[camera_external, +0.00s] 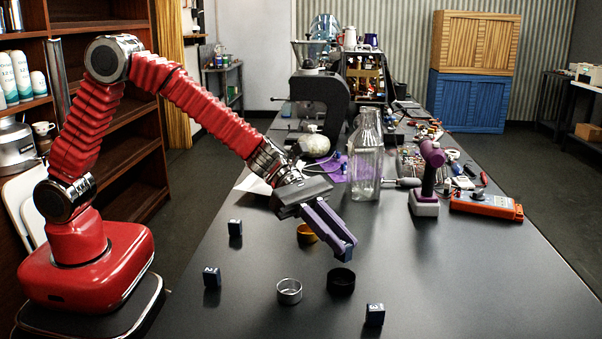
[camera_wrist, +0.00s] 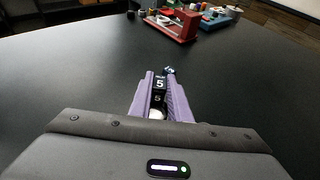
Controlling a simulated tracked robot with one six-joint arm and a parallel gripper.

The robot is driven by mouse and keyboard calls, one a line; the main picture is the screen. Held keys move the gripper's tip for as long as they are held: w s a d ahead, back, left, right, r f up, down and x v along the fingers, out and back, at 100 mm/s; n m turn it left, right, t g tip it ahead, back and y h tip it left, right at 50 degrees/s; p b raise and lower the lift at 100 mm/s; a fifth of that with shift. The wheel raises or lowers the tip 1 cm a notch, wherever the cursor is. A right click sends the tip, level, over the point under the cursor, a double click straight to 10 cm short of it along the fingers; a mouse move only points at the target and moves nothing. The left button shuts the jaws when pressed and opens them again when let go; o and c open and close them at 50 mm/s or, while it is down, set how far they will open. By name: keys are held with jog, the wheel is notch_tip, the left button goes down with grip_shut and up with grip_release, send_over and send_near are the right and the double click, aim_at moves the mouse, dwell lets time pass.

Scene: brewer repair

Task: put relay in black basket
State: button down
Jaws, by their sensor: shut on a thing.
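My gripper (camera_external: 343,248) reaches down over the table with its purple fingers shut on a relay. The held relay is a small dark block marked "5" in the wrist view (camera_wrist: 159,85), between the fingertips of my gripper (camera_wrist: 164,82). The fingers hide it in the external view. The black basket (camera_external: 341,284) is a small round open cup on the table. In the external picture it sits just below my fingertips, with a gap between. I cannot make out the black basket in the wrist view.
A silver cup (camera_external: 289,291) stands left of the black basket, and a gold cup (camera_external: 306,234) stands behind it. Other dark blue blocks lie at left (camera_external: 235,228), (camera_external: 212,278) and front right (camera_external: 374,315). A glass bottle (camera_external: 366,165) stands farther back.

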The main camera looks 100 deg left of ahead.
jog(key=shift+f, duration=3)
jog(key=c, duration=1.6)
grip_release()
jog(key=shift+r, duration=3.55)
